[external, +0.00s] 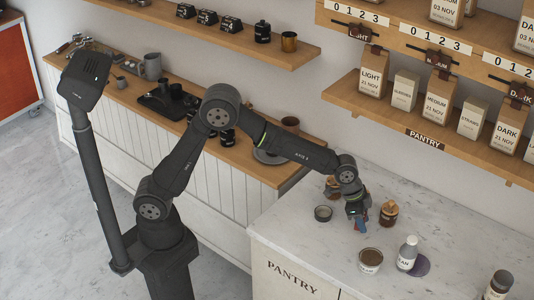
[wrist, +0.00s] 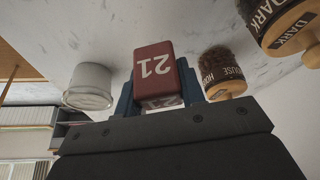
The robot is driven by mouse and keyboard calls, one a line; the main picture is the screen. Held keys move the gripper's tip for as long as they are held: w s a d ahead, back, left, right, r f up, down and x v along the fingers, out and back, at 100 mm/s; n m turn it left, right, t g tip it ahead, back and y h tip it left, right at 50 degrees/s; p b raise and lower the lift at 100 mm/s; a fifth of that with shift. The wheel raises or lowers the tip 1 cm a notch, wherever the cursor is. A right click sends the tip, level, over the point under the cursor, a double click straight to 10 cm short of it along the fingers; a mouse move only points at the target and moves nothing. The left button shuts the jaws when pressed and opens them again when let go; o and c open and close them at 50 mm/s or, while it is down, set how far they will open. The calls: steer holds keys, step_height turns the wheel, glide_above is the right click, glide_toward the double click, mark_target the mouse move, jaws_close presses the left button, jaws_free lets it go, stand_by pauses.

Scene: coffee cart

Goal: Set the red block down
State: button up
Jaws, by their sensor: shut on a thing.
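The red block (wrist: 153,65) has a white "21" on it and sits between the two blue fingers of my gripper (wrist: 158,100) in the wrist view. My gripper is shut on it. In the external view my gripper (external: 359,224) points down over the white marble pantry counter (external: 300,235), just left of a jar with a wooden lid. The block is mostly hidden by the fingers there. I cannot tell whether it touches the counter.
A wooden-lidded jar (external: 389,215) stands close right of my gripper, another jar (external: 332,188) behind it. A tub (external: 370,261), white bottle (external: 407,253) and purple disc (external: 421,266) are in front. The counter between dish and tub is clear.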

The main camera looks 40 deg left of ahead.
mark_target(360, 236)
steer(key=shift+w+f, duration=0.15)
steer(key=shift+f, duration=1.9)
steer(key=shift+f, duration=0.15)
steer(key=o, duration=1)
steer(key=v, duration=1.2)
